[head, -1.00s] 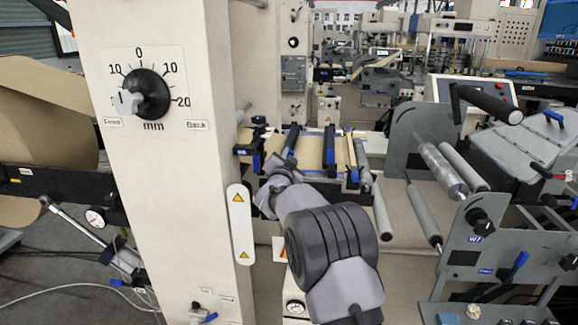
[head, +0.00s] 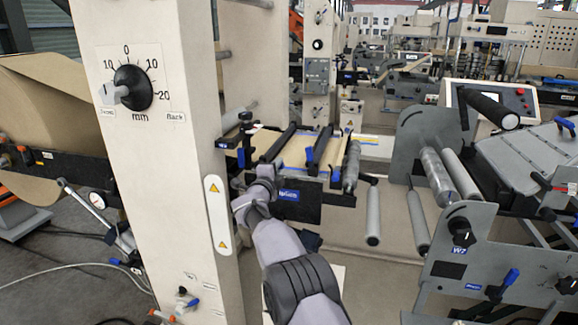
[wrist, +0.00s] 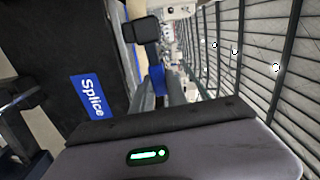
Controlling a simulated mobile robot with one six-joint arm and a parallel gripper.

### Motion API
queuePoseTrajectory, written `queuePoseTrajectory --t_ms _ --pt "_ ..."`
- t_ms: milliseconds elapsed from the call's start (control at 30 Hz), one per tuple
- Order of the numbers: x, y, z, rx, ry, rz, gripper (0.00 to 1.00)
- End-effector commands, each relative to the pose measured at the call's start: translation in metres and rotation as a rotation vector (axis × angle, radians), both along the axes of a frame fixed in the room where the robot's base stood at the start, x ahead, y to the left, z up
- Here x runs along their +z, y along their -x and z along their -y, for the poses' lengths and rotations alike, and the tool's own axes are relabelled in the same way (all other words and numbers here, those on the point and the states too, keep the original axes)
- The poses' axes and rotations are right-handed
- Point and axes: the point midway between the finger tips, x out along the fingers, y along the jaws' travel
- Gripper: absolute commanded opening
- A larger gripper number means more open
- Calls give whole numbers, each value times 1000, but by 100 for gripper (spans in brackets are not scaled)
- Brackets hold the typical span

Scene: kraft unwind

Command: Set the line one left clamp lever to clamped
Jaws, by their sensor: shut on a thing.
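The splice table carries two dark clamp bars across tan web. The left clamp bar (head: 276,144) runs down to its near end by my gripper (head: 262,183). The left clamp lever at that end is hidden behind the gripper in the head view. My gripper is shut there, apparently on that lever; its fingertips and the contact are not clearly visible. The right clamp bar (head: 321,143) has a blue lever (head: 309,156) at its near end. A blue Splice label (wrist: 91,97) on the dark front panel shows close by in the wrist view.
A black-and-blue post (head: 245,137) stands just left of the gripper. The beige column (head: 165,180) with its dial is close on the left. Grey rollers (head: 373,215) and the W7 side plate (head: 455,250) stand to the right.

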Motion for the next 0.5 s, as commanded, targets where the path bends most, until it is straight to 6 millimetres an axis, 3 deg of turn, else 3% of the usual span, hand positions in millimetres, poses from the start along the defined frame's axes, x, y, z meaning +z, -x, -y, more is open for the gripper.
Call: queuePoseTrajectory --t_ms 500 --pt "-9 0 -5 -2 -108 34 0"
